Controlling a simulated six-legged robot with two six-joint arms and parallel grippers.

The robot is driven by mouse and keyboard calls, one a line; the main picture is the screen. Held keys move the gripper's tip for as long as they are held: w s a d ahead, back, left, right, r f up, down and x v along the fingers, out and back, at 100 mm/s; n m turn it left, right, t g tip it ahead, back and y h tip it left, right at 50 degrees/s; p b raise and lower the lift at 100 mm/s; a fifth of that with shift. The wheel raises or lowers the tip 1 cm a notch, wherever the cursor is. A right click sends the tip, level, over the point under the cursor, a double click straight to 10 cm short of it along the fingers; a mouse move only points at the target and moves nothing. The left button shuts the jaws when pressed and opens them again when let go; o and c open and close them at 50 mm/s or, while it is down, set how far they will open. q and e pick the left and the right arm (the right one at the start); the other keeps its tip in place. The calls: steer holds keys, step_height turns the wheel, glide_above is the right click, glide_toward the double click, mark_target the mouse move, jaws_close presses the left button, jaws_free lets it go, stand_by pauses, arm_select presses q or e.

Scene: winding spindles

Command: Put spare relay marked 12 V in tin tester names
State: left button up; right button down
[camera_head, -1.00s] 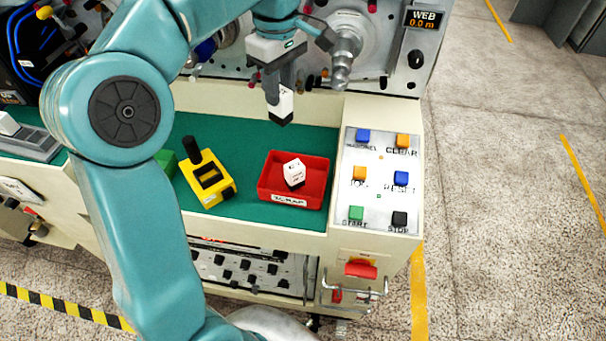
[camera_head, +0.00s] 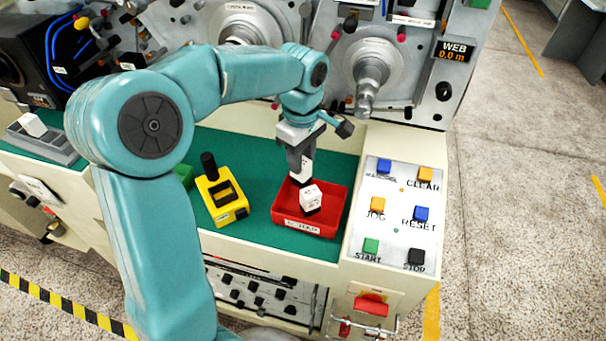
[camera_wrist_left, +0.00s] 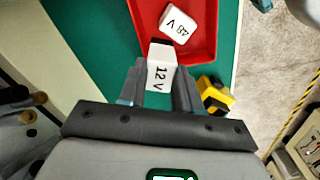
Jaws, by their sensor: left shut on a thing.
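My left gripper (camera_head: 300,160) is shut on a white relay with a dark end. In the left wrist view this relay (camera_wrist_left: 160,74) reads 12 V. It is held over the back left part of a red tin (camera_head: 333,222), with its dark end down near the rim. The tin's front label is blurred but looks like SCRAP. A second white relay (camera_head: 311,196) lies in the red tin; it reads 48 V in the left wrist view (camera_wrist_left: 178,22). A green thing (camera_head: 185,174), perhaps another tin, is mostly hidden by my arm. My right gripper is not in view.
A yellow device with a black knob (camera_head: 222,199) stands left of the red tin. A grey device (camera_head: 42,140) holding a white block is at the far left. A button panel (camera_head: 395,210) lies to the right. Spindles (camera_head: 372,68) stand behind. Green mat is bare between.

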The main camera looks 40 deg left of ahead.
mark_target(302, 175)
arm_select(q)
steer(key=shift+s+d+f, duration=0.1)
steer(key=shift+f, duration=0.65)
step_height(302, 175, down, 4)
steer(key=shift+f, duration=0.1)
steer(key=shift+r, duration=0.2)
steer(key=shift+f, duration=0.15)
steer(key=o, duration=1.1)
steer(key=shift+f, duration=0.1)
steer(key=shift+c, duration=0.2)
